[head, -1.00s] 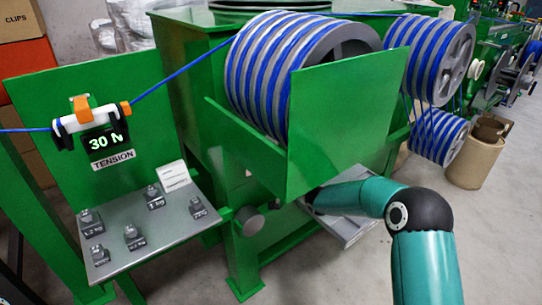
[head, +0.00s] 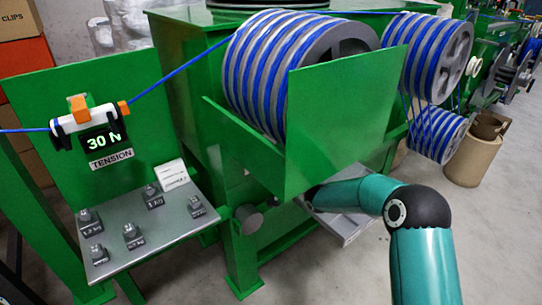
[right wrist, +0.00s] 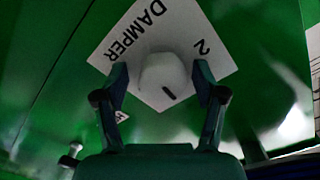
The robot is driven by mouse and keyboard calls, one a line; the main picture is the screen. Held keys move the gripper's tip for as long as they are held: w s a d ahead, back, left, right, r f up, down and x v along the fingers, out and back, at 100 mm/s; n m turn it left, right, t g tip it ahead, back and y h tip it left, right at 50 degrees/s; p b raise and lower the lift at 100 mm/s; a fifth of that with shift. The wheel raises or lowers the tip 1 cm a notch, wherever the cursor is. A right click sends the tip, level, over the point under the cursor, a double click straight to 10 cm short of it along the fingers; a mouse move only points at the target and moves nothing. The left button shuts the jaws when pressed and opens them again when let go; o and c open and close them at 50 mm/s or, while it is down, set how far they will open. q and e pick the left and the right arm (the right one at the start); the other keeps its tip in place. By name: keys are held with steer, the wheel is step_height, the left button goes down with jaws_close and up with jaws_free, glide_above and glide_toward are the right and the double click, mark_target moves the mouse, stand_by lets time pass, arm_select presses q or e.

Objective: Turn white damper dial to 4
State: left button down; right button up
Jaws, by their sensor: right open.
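In the right wrist view, the white damper dial (right wrist: 163,72) sits on a white diamond-shaped plate (right wrist: 190,28) printed "DAMPER". A short dark mark shows on the dial's lower part. A numeral 2 is printed at the plate's upper right; the other numerals are not clearly visible. My right gripper (right wrist: 161,80) is open, with one finger on each side of the dial; I cannot tell whether they touch it. In the head view, my right arm reaches behind the green guard panel (head: 345,130), which hides the gripper and dial. My left gripper is not in view.
Spools of blue cable (head: 262,70) stand behind the guard panel. A tension gauge (head: 98,138) reads 30 N at left, above a grey shelf (head: 155,232) with several small weights. A tan bin (head: 472,160) stands on the floor at right.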

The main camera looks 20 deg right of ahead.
steer(key=shift+s, duration=0.1)
steer(key=v, duration=1.1)
steer(key=shift+s+d, duration=0.15)
steer(key=shift+s, duration=0.2)
